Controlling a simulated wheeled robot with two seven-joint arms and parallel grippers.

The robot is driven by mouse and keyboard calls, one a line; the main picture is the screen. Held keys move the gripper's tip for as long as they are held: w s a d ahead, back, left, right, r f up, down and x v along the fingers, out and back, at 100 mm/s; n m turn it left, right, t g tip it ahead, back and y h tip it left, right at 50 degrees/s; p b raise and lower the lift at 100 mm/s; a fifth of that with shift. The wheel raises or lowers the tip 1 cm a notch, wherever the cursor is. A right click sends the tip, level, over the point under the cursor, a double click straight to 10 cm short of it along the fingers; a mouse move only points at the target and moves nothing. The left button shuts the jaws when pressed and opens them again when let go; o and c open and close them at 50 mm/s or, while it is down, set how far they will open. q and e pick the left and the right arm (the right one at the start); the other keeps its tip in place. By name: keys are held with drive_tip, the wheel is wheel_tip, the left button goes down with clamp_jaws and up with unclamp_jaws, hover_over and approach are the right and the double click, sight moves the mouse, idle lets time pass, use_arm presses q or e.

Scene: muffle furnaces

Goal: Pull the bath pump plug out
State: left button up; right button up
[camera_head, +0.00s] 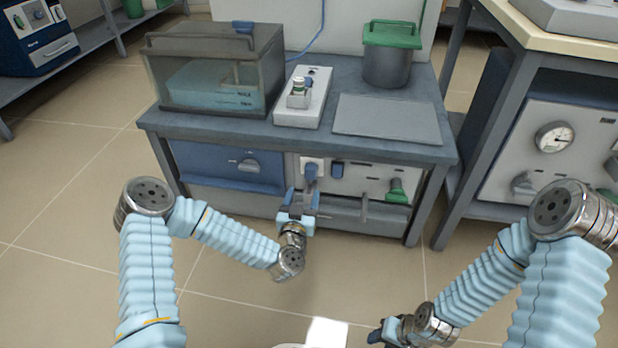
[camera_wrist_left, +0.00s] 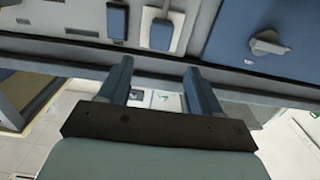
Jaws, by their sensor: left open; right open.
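A blue plug (camera_head: 310,171) sits in a white socket (camera_head: 318,160) on the front panel of the bench. In the left wrist view, the plug (camera_wrist_left: 161,36) is at the top, beyond the fingertips and roughly midway between them. My left gripper (camera_head: 301,198) is open and empty, just in front of and below the plug. Its fingers also show in the left wrist view (camera_wrist_left: 160,72), apart from the plug. A bath tank (camera_head: 215,88) with teal liquid stands on the bench top. My right gripper (camera_head: 376,335) is open, low at the bottom of the head view.
A blue switch (camera_head: 337,169) is right of the plug, and a green valve handle (camera_head: 397,190) is further right. A blue panel with a knob (camera_head: 247,165) is on the left. A rail (camera_head: 375,211) crosses below. Open floor (camera_head: 220,285) lies in front.

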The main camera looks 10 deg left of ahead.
sight(310, 173)
use_arm(q)
drive_tip(key=w+b, duration=0.1)
drive_tip(key=w, duration=0.8)
drive_tip(key=shift+w, duration=0.1)
drive_tip(key=shift+c, duration=0.2)
